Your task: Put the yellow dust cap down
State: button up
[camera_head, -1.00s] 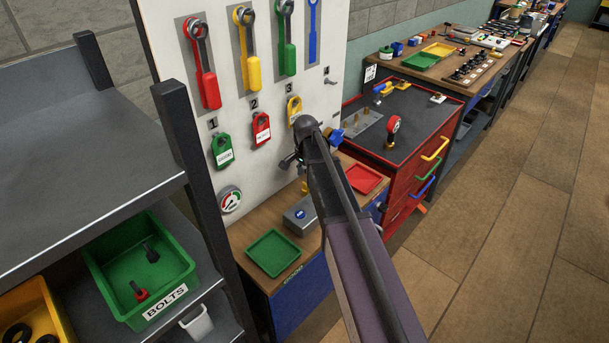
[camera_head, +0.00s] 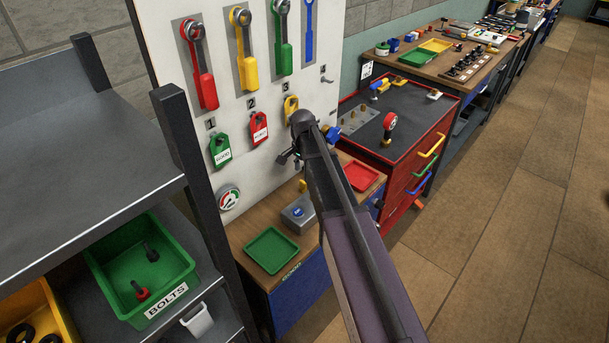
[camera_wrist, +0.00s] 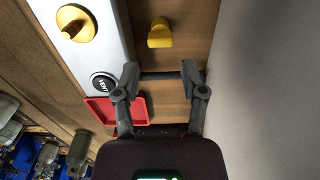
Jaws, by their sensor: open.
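The yellow dust cap (camera_wrist: 160,34) rests on the wooden bench top in the wrist view, beyond my fingertips and apart from them. In the head view a small yellow piece (camera_head: 302,185), which looks like the same cap, stands on the bench near the white board. My gripper (camera_wrist: 159,76) is open and empty, its two fingers spread with bare wood between them. In the head view my gripper (camera_head: 290,158) is small and partly hidden by my arm, above the bench in front of the board.
A grey box (camera_wrist: 98,40) with a yellow knob (camera_wrist: 75,22) and black button lies left of the cap. A red tray (camera_head: 361,176) and green tray (camera_head: 271,250) sit on the bench. The white board (camera_head: 262,85) with hanging tools and tags rises behind.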

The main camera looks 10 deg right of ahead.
jog(key=s+d+n, duration=0.1)
jog(key=s+n, duration=0.9)
jog(key=s, duration=1.3)
jog(key=shift+n, duration=0.4)
jog(key=shift+s, duration=0.1)
jog(key=shift+o, duration=1.4)
jog(key=shift+w+r, duration=0.1)
jog(key=shift+w, duration=0.1)
notch_tip(320, 180, up, 5)
jog(key=n+t+p, duration=0.1)
jog(key=n+p, duration=0.4)
jog(key=n, duration=0.2)
send_over(303, 181)
jog(key=s, duration=0.1)
jog(key=shift+s+d+r+y, duration=0.1)
jog(key=shift+d+y, duration=0.3)
jog(key=shift+d, duration=0.05)
jog(key=f+b, duration=0.2)
jog(key=f, duration=0.1)
jog(key=f+b, duration=0.2)
jog(key=b, duration=0.1)
jog(key=f+b, duration=0.3)
jog(key=shift+w+a+f, duration=0.3)
jog(key=shift+w, duration=0.1)
